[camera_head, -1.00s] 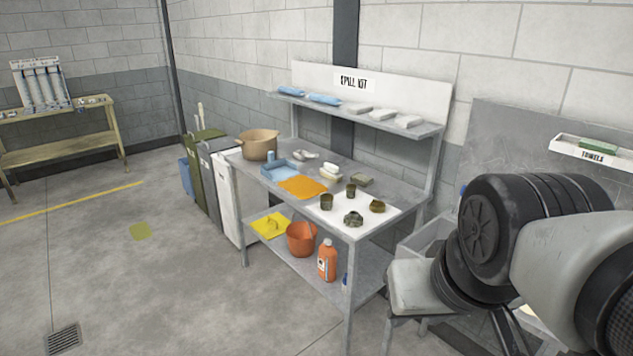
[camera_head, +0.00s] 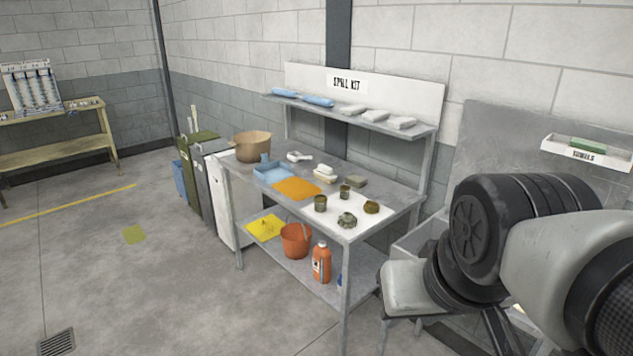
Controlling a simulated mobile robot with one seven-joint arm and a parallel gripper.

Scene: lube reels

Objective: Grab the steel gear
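A small grey toothed part (camera_head: 347,220), which looks like the steel gear, lies on the white mat (camera_head: 372,228) near the front right corner of the steel workbench (camera_head: 395,193). Two dark olive cylindrical parts, one nearer (camera_head: 320,203) and one farther back (camera_head: 345,191), stand behind and left of it. A brownish round part (camera_head: 371,207) lies to its right. My arm fills the lower right of the view, right of the bench and apart from the gear. My gripper's fingers cannot be made out in this view.
An orange cloth (camera_head: 297,188), a blue tray (camera_head: 272,176) and a tan pot (camera_head: 253,147) occupy the bench's left part. A shelf (camera_head: 350,115) overhangs its back. An orange bucket (camera_head: 296,240) and bottle (camera_head: 321,263) stand below. Floor at front left is mostly clear.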

